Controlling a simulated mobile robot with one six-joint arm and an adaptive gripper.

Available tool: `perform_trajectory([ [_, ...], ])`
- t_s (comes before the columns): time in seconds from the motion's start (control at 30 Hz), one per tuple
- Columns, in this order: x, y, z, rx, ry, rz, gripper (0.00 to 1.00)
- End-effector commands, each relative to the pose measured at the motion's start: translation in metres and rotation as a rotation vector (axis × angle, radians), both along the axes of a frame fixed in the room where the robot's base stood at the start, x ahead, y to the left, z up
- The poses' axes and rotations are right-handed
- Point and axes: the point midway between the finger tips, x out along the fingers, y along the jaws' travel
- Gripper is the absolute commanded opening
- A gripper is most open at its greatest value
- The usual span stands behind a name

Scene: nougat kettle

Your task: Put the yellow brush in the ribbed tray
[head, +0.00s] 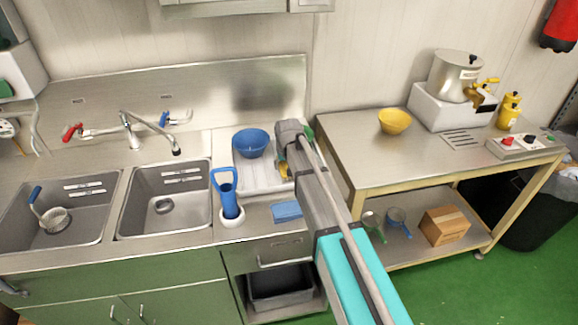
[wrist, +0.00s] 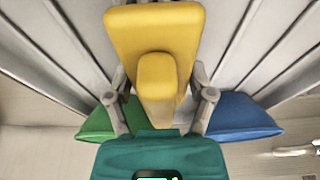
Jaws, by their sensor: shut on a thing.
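The yellow brush (wrist: 155,32) is held between the fingers of my gripper (wrist: 160,95), which is shut on its handle. In the wrist view the brush lies in front of the pale ribbed tray (wrist: 60,45), whose ridges show on both sides. In the head view the white ribbed tray (head: 252,181) is on the counter right of the sinks. My gripper (head: 288,162) is over its right side, and a bit of yellow brush (head: 284,171) shows beside it. My arm hides part of the tray. I cannot tell whether the brush touches the tray.
A blue bowl (head: 251,142) sits at the tray's back. A blue-handled tool in a white holder (head: 229,198) and a blue sponge (head: 287,211) are in front. A steel table (head: 365,150) with a yellow bowl (head: 394,121) stands right.

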Motion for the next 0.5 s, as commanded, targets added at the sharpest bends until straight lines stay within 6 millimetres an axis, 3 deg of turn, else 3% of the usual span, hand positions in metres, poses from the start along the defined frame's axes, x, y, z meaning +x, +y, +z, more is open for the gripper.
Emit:
perform_trajectory([
  [0.1, -0.0001, 0.0001, -0.0035, 0.000, 0.000, 0.000, 0.13],
  [0.13, 0.0000, 0.0001, -0.0034, 0.000, 0.000, 0.000, 0.72],
  [0.2, 0.0000, 0.0001, -0.0025, 0.000, 0.000, 0.000, 0.85],
  [0.3, -0.0001, 0.0002, -0.0025, 0.000, 0.000, 0.000, 1.00],
  [0.5, -0.0001, 0.0003, -0.0025, 0.000, 0.000, 0.000, 1.00],
])
